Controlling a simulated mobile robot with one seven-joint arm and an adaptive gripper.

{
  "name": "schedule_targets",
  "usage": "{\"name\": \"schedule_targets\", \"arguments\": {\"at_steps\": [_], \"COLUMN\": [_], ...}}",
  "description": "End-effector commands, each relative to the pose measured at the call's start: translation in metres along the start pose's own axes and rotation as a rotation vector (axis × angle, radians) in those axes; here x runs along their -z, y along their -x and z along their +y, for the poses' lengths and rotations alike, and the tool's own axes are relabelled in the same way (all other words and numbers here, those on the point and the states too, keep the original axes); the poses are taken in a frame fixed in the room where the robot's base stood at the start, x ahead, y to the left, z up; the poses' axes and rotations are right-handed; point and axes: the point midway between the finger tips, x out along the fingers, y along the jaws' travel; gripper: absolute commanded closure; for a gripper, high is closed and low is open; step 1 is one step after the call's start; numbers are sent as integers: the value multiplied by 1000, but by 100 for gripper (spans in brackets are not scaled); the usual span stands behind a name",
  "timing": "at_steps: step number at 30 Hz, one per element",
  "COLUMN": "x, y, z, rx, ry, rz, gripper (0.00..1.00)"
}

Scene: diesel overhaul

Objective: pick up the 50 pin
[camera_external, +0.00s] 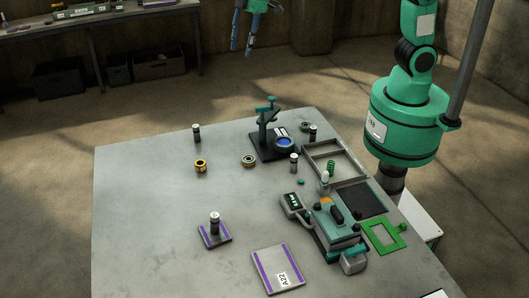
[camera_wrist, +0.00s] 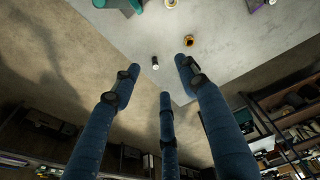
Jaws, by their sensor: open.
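Several small dark pins with pale tops stand upright on the grey table: one at the far left (camera_external: 196,133), one behind the vise-like tool (camera_external: 313,133), one near the table's middle (camera_external: 294,163), and one on a purple-edged plate (camera_external: 214,224). I cannot read which is the 50 pin. My gripper (camera_external: 243,45) hangs above and beyond the table's far edge, open and empty. In the wrist view its blue fingers (camera_wrist: 160,76) are spread apart, and one pin (camera_wrist: 155,63) shows beyond their tips, apart from them, with a gold ring (camera_wrist: 188,41) nearby.
A dark press-like stand with a blue disc (camera_external: 285,143), rings (camera_external: 248,161), a grey tray (camera_external: 333,154), a teal device (camera_external: 337,226), a green frame (camera_external: 384,237) and an A22 plate (camera_external: 277,270) occupy the table. The left side is mostly clear.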

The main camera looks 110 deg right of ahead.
Motion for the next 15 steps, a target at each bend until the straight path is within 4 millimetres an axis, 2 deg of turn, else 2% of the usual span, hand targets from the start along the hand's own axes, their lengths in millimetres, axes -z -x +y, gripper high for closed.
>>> {"name": "schedule_targets", "arguments": {"at_steps": [6,15], "x": [35,74], "y": [-39,-101], "z": [21,51], "rx": [7,18], "ry": [13,30], "rz": [-40,-90], "gripper": [57,57]}}
